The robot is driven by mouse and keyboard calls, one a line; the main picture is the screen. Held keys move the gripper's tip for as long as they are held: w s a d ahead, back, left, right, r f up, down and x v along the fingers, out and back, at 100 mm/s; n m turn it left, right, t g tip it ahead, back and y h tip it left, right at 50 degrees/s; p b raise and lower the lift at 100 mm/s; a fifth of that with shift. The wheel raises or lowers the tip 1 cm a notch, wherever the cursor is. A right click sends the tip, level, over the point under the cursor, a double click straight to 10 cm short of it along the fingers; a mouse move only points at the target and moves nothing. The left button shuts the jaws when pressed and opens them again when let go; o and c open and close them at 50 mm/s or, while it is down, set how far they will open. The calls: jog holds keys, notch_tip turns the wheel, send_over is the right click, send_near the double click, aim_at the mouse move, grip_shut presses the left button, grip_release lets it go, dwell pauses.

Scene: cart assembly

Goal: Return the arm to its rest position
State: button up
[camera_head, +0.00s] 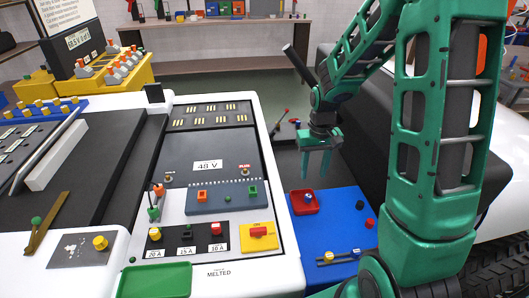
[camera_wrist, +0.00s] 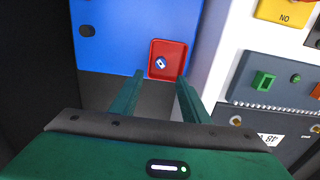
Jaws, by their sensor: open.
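My green arm (camera_head: 428,130) reaches in from the right in the head view. My gripper (camera_head: 318,163) hangs with its fingers pointing down, above the gap beside the white cart (camera_head: 285,215) and the blue panel. Its jaws are apart, with nothing between them. In the wrist view the two green fingers (camera_wrist: 158,98) are spread, and their tips show near a small red tray (camera_wrist: 167,59). The tray holds a small blue and white piece (camera_wrist: 161,63). I cannot tell how high the fingers are above the panel.
The blue panel (camera_head: 335,215) carries the red tray (camera_head: 304,202) and several knobs. The cart has a 48 V plate, a dark terminal block (camera_head: 222,197), a yellow switch plate (camera_head: 258,236) and a green tray (camera_head: 155,281). A dark bulky body stands behind my arm. Shelves line the back wall.

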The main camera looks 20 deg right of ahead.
jog(key=s+d+r+m, duration=0.1)
jog(key=s+r+m, duration=0.1)
jog(key=s+r, duration=0.5)
jog(key=s+d+r+m, duration=0.2)
jog(key=s+r, duration=0.5)
jog(key=s, duration=1.2)
jog(key=shift+d+r, duration=0.15)
jog(key=shift+d, duration=0.1)
jog(key=shift+w+f, duration=0.25)
jog(key=shift+w, duration=0.35)
